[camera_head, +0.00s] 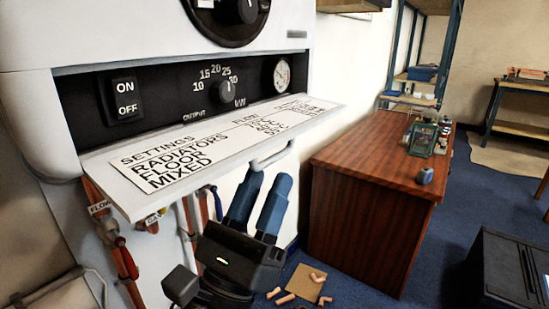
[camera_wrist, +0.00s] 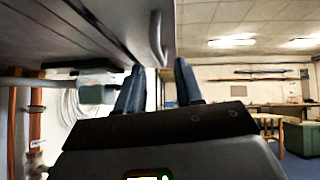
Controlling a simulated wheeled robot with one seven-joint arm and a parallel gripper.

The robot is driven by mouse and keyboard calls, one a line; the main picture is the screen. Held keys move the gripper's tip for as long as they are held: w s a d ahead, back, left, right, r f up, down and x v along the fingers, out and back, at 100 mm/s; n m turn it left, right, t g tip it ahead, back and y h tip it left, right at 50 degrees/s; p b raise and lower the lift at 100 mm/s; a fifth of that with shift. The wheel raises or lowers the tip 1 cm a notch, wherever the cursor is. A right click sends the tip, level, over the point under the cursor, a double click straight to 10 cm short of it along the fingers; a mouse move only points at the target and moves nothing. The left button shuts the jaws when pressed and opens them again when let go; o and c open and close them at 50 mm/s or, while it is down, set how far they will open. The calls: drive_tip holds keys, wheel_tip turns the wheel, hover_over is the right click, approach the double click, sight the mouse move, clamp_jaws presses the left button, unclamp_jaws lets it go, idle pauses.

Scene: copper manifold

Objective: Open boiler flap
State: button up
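The boiler (camera_head: 38,35) is white, with a dark control panel (camera_head: 150,95) showing an ON/OFF switch, an output dial and a gauge. Its white flap (camera_head: 110,168) is folded down and juts out roughly level below the panel, its lettered inner face upward. The flap's handle (camera_head: 273,156) shows below its front edge, and above the fingers in the wrist view (camera_wrist: 157,38). My gripper (camera_head: 269,180) has two blue fingers pointing up just below the handle. The fingers are apart with nothing between them, also in the wrist view (camera_wrist: 160,68). They appear clear of the handle.
Copper pipes (camera_head: 122,255) with valves run below the boiler at left. A brown wooden cabinet (camera_head: 365,205) stands right of my gripper, with a small green device (camera_head: 421,139) on top. Pipe fittings (camera_head: 285,298) lie on the floor. A black box (camera_head: 507,265) stands at lower right.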

drive_tip(key=shift+p+x, duration=0.35)
drive_tip(key=shift+x, duration=1.55)
drive_tip(key=shift+y, duration=0.3)
drive_tip(key=shift+c, duration=0.4)
clamp_jaws()
